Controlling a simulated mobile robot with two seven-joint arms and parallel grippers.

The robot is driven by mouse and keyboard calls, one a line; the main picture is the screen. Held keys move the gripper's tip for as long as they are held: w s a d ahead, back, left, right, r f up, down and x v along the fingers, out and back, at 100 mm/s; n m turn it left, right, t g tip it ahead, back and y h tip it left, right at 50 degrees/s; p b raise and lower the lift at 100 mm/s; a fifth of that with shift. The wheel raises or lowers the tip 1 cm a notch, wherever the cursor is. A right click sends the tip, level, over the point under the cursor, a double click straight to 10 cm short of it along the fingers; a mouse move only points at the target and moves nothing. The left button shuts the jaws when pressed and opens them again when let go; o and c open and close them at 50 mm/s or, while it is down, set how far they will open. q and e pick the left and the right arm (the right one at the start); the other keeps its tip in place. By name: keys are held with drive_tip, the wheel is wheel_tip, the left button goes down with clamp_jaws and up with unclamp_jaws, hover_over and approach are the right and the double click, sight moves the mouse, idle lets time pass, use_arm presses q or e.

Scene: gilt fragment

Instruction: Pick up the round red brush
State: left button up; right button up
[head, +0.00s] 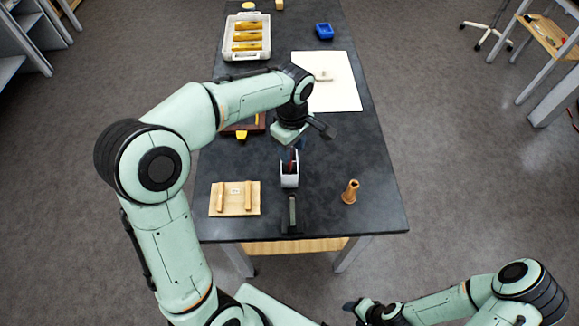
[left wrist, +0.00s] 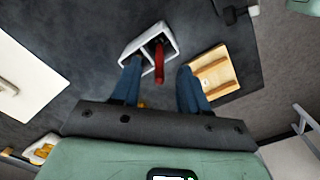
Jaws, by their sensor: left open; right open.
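The red brush (head: 292,160) stands in a white holder (head: 290,181) near the front middle of the dark table. In the left wrist view the red brush (left wrist: 159,62) leans out of the white holder (left wrist: 133,45), which has two compartments; the brush is in the right one there. My left gripper (head: 303,143) is above and behind the holder in the head view. In the left wrist view its blue fingers are open, one to each side of the red handle, with nothing held. The brush's lower end is hidden inside the holder. My right gripper (head: 352,307) is open and empty, away from the table's front.
A wooden tray with two bars (head: 235,207) is left of the holder. A wooden peg (head: 350,192) stands to the right. A dark object (head: 291,218) is in front.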

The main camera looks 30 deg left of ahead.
sight(289, 166)
use_arm(q)
drive_tip(key=shift+w+a+f, duration=0.1)
drive_tip(key=shift+a+f, duration=0.1)
drive_tip(key=shift+f, duration=1.2)
drive_tip(key=shift+a+f, duration=0.15)
drive_tip(key=shift+f, duration=1.2)
clamp_jaws()
